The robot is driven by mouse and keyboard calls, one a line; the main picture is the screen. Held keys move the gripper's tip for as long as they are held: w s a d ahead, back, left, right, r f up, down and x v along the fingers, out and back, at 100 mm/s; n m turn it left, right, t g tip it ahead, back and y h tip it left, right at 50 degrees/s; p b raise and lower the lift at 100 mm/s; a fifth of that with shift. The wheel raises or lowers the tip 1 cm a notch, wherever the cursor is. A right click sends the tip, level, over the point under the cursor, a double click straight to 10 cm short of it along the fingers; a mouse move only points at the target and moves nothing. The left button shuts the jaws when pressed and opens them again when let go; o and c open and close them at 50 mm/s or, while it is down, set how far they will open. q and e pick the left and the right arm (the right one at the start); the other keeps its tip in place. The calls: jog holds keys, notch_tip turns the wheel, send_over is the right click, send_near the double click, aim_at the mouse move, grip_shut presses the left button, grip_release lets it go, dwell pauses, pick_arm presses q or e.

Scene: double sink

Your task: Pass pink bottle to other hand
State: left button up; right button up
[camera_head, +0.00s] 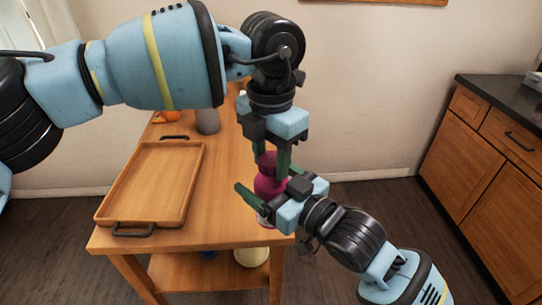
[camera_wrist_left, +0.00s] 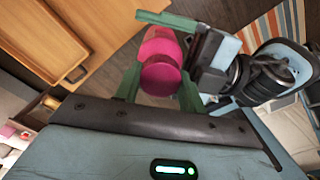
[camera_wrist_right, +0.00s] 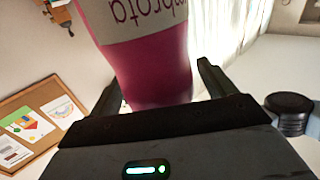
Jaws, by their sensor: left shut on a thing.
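The pink bottle (camera_head: 267,187) hangs in the air by the front right corner of the wooden table. My left gripper (camera_head: 271,170) points down and is shut on the bottle's upper part. In the left wrist view, the bottle (camera_wrist_left: 160,78) sits between its green fingers. My right gripper (camera_head: 262,196) comes in from the lower right, lower down on the bottle. In the right wrist view, the bottle (camera_wrist_right: 150,72), with a pale lettered label, stands between its spread fingers, with a gap on the right side. The right gripper looks open; its far finger is partly hidden in the head view.
A wooden tray (camera_head: 112,208) with black handles lies on the left of the table (camera_head: 215,232). A grey cup (camera_head: 207,122) and an orange item (camera_head: 166,117) stand farther back. Wooden cabinets (camera_head: 470,165) stand at the right, across open floor.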

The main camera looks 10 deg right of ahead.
jog(key=v, duration=1.2)
jog(key=shift+f, duration=0.15)
jog(key=s+d+f+m+g+h, duration=0.1)
jog(key=d+f+m+h, duration=0.15)
jog(key=f, duration=0.75)
jog(key=s+d+f+m+h, duration=0.1)
jog(key=d+f+m+h, duration=0.2)
jog(key=f, duration=0.8)
jog(key=s+d+f+g+h, duration=0.2)
jog(key=s+f, duration=0.5)
jog(key=f, duration=0.1)
jog(key=s+d+f+g+h, duration=0.1)
jog(key=s+d+f+h, duration=0.1)
jog(key=s+f, duration=0.6)
jog(key=shift+f+g, duration=0.4)
jog(key=shift+f, duration=0.25)
